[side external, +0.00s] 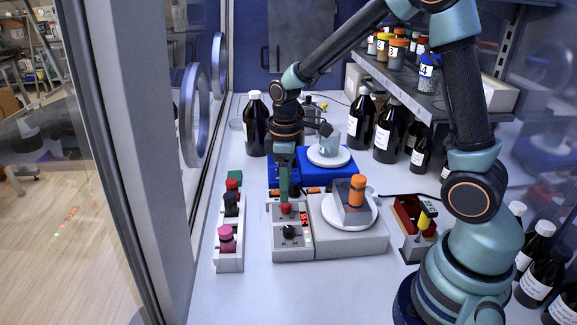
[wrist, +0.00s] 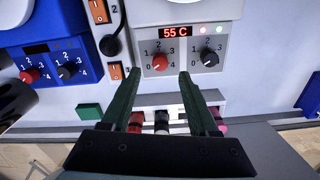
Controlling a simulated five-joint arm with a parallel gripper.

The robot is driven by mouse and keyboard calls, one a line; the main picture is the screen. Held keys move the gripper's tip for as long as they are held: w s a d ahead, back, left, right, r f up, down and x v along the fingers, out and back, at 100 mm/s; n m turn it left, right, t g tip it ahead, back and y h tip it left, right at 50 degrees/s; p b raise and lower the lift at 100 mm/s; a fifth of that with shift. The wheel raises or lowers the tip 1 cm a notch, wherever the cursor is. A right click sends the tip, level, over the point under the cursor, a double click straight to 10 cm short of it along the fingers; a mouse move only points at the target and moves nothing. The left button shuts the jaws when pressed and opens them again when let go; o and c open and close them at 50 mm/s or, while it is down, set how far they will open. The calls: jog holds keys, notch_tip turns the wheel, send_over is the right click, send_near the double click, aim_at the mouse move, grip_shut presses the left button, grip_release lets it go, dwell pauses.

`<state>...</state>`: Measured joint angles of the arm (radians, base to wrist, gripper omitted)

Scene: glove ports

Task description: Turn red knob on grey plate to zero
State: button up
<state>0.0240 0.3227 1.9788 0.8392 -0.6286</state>
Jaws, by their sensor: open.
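The grey plate (side external: 352,242) has a control panel (wrist: 184,77) with a lit display reading 55 C. Its red knob (wrist: 159,62) sits left of a black knob (wrist: 208,57), with a 0 to 4 scale around it. The exact pointer direction is too small to tell. My gripper (wrist: 156,72) is open and empty, its fingertips to either side of the red knob in the wrist view. In the side view, my gripper (side external: 285,195) points down just above the red knob (side external: 286,208); contact cannot be told.
A blue plate (wrist: 60,100) with its own red knob (wrist: 30,75) and black knob stands alongside. Orange switches (wrist: 116,72) are near the left finger. A white rack (side external: 229,262) holds capped items.

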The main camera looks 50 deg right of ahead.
aim_at(286, 205)
notch_tip(286, 205, up, 7)
jog(key=shift+r, duration=0.15)
dwell(0.4)
jog(key=s+r+m+t, duration=0.5)
jog(key=s+r+m, duration=0.2)
jog(key=s, duration=0.3)
jog(key=shift+a+r+t, duration=0.15)
jog(key=shift+a+t, duration=0.15)
jog(key=shift+a, duration=0.15)
